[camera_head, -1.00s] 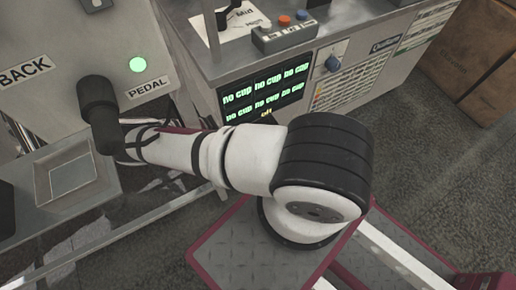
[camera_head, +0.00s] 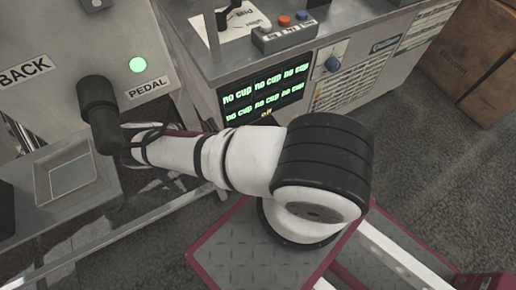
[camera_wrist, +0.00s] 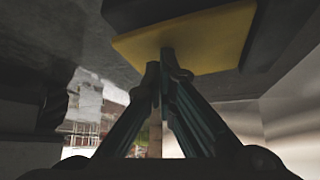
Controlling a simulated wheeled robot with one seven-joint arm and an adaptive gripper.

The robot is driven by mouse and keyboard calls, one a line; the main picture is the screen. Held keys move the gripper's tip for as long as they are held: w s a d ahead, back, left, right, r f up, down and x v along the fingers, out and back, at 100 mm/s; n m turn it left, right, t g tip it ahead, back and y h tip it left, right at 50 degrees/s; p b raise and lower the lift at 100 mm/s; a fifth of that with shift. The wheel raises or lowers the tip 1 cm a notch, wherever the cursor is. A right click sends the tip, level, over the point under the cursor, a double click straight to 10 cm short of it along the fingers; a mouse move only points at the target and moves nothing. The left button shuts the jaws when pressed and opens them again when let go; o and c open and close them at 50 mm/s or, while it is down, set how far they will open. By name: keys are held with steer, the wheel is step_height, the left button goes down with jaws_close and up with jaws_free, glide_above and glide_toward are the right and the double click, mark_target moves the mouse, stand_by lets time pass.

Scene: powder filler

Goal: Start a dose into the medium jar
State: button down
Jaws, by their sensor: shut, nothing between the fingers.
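My gripper (camera_wrist: 163,65) is shut and empty in the wrist view. Its fingertips are at a yellow plate (camera_wrist: 205,38) on a dark body above them in the picture; I cannot tell whether they touch it. In the head view my arm hides the gripper. A grey panel (camera_head: 65,60) at the left carries a lit green lamp (camera_head: 138,64) beside a PEDAL label (camera_head: 147,87). The machine's dark screen (camera_head: 265,93) reads "no cup" in several cells, with a yellow word below that looks like "off". I cannot make out the medium jar.
A small button box (camera_head: 288,35) with orange and blue buttons stands on the machine's top, by a printed sheet. Cardboard boxes (camera_head: 475,60) stand at the right. Carpet (camera_head: 430,150) is bare there.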

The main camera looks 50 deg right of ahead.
steer(key=shift+w+a+r, duration=0.2)
steer(key=shift+w+a, duration=0.2)
steer(key=shift+a, duration=0.15)
steer(key=shift+w+a+r, duration=0.2)
steer(key=shift+w+a, duration=0.15)
steer(key=shift+a, duration=0.2)
steer(key=v, duration=0.7)
steer(key=shift+r, duration=0.2)
steer(key=shift+w+a, duration=0.15)
